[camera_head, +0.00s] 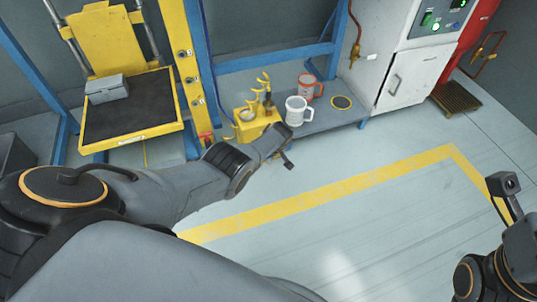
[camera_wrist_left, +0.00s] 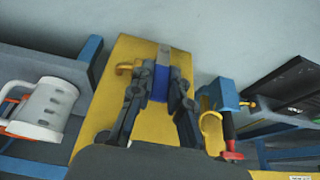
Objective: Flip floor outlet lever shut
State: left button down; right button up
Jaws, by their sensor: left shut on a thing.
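My left gripper (camera_wrist_left: 158,105) is shut on a small blue-and-grey piece (camera_wrist_left: 161,82), seen between its fingers against a yellow block. A red part (camera_head: 206,138) also shows at the foot of the yellow post. I cannot tell which is the floor outlet lever. My right arm shows at the right edge; its fingers do not show.
A cart with a dark tray (camera_head: 130,105) is at left. The floor inside the yellow line is clear.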

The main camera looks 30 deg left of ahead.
pick_arm(q)
jog(key=c, duration=1.3)
grip_release()
jog(key=shift+o, duration=0.2)
jog(key=shift+d+r, duration=0.1)
jog(key=shift+r, duration=0.05)
jog(key=v, duration=1.1)
jog(key=shift+r, duration=0.3)
